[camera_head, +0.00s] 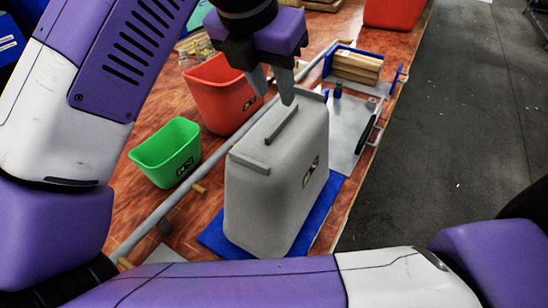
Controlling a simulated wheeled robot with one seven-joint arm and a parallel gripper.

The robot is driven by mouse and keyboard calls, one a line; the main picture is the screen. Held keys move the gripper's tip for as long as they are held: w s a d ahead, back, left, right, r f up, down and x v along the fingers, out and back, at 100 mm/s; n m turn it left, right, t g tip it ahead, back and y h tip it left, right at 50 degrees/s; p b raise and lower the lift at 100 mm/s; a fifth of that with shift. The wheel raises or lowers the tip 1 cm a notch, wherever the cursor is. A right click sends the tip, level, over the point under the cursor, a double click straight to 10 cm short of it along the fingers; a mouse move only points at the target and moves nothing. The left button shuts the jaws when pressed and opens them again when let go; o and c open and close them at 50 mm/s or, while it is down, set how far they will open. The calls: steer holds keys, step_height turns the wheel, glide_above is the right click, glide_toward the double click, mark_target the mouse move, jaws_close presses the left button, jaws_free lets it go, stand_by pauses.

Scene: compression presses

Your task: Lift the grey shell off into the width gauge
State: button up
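The grey shell (290,190), a tall rounded box with a raised ridge on top and a small dark label on its side, stands upright on a blue mat (213,238). My gripper (275,100) points down over the far part of the shell's top. Its two grey fingers are apart with nothing seen between them. I cannot tell from this view whether the fingertips touch the shell. Behind the shell lies a flat grey plate fixture (345,120) with blue parts and a dark handle. I cannot tell for sure whether it is the width gauge.
A red bin (215,95) and a green bin (165,155) stand left of the shell. A long grey rail (155,215) runs along the wooden table between the green bin and the shell. Wooden strips (356,66) lie at the back. Grey floor (450,130) is clear on the right.

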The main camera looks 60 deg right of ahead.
mark_target(284, 118)
steer(key=shift+x, duration=0.85)
steer(key=p+x, duration=0.1)
steer(key=x, duration=0.3)
steer(key=shift+d+f+p, duration=0.25)
steer(key=shift+d+p, duration=0.05)
steer(key=shift+d+f, duration=0.25)
steer(key=shift+f, duration=0.35)
steer(key=shift+f+b, duration=0.2)
steer(key=shift+b, duration=0.3)
jaws_close()
stand_by(0.5)
